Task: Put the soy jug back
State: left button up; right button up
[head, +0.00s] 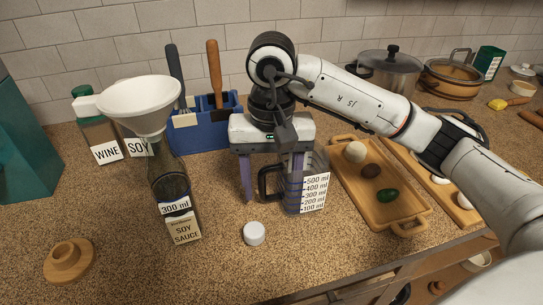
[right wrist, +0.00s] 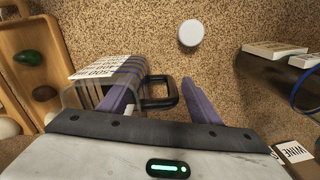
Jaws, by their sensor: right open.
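A clear measuring jug (head: 312,165) with a black handle (head: 268,182) and a white ml scale stands on the counter. My right gripper (head: 271,180) is open above it, its purple fingers pointing down. In the right wrist view the jug (right wrist: 105,88) is left of centre, and its handle (right wrist: 165,103) shows between the open fingers (right wrist: 160,108). I cannot tell whether the fingers touch it. A SOY label (head: 139,147) shows at the back left; its container is mostly hidden behind the funnel and bottle. My left gripper is in neither view.
A soy sauce bottle (head: 168,185) bears a white funnel (head: 148,103). A wine container (head: 100,135), blue utensil holder (head: 205,130) and round wooden piece (head: 68,260) are left. A white cap (head: 254,233) lies in front. A wooden tray (head: 405,212) stands right of the jug.

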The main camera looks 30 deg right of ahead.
notch_tip(320, 180, up, 10)
jog(key=shift+r+p, duration=0.15)
jog(key=shift+p, duration=0.5)
